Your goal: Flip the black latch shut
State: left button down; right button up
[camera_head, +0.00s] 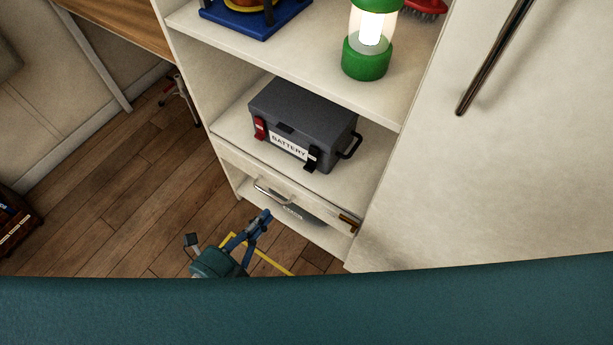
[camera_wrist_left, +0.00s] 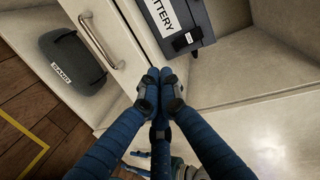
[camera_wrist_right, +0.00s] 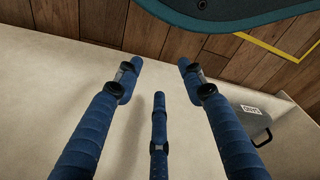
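A dark grey box labelled BATTERY (camera_head: 300,115) sits on the middle shelf in the head view. The black latch (camera_head: 312,160) is at the right end of its front face, beside the white label; it also shows in the left wrist view (camera_wrist_left: 186,40). I cannot tell for sure how far the latch is swung out. A red latch (camera_head: 259,128) is at the left end. My left gripper (camera_head: 265,214) is below and in front of the box, its fingertips together and empty (camera_wrist_left: 159,74). My right gripper (camera_wrist_right: 160,64) is open and empty, away from the box.
A drawer with a metal handle (camera_wrist_left: 100,40) lies under the box's shelf. A grey case with a label (camera_wrist_left: 72,65) is in the space below. A lit green lantern (camera_head: 366,50) stands on the shelf above. A cabinet door (camera_head: 500,150) is on the right.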

pick_arm(q)
jog(key=d, duration=0.1)
jog(key=m, duration=0.1)
send_near(311, 159)
notch_tip(311, 159, down, 5)
jog(key=w+d, duration=0.2)
jog(key=w, duration=0.1)
jog(key=shift+w+d+f+h, duration=0.1)
jog(key=shift+w+d+h, duration=0.2)
jog(key=shift+w, duration=0.1)
pick_arm(e)
jog(key=shift+w+r, duration=0.45)
jog(key=shift+w, duration=0.25)
jog(key=shift+s+f, duration=0.1)
